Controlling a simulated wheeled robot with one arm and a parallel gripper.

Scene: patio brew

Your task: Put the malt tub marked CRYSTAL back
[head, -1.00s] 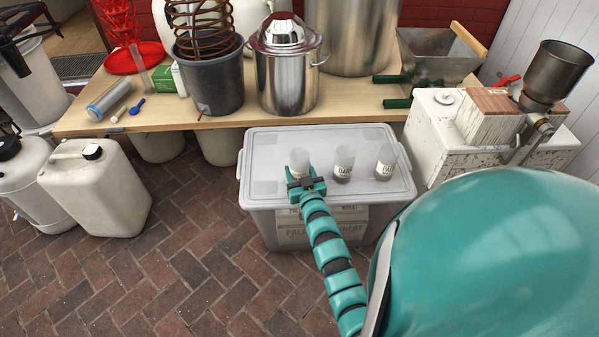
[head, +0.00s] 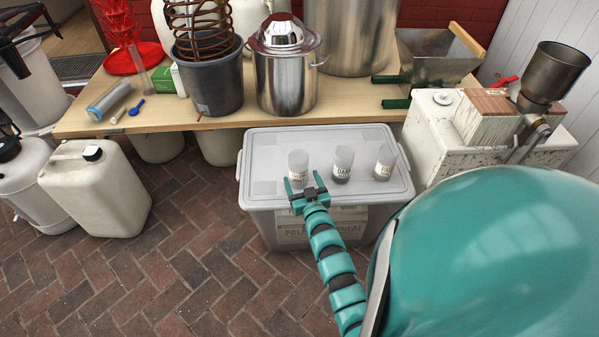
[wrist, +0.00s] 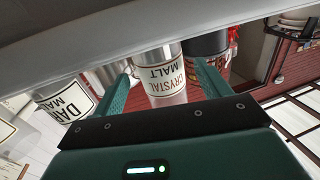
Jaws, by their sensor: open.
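The CRYSTAL malt tub (head: 298,166), clear with a pale label, stands upright on the grey lid of a storage bin (head: 262,153), leftmost of three tubs. In the wrist view its CRYSTAL MALT label (wrist: 166,76) faces me between my two fingers. My gripper (head: 304,182) is open just in front of this tub, at the lid's near edge. No finger clearly touches the tub. The DARK malt tub (head: 342,164) stands to its right in the head view, and a third tub (head: 384,163) stands farther right, its label too small to read fully.
A wooden table (head: 160,116) behind the bin holds a steel pot (head: 285,80) and a grey bucket (head: 212,85). A grain mill (head: 548,80) on a white chest stands to the right. White jerrycans (head: 95,190) stand at left. Brick floor is clear in front.

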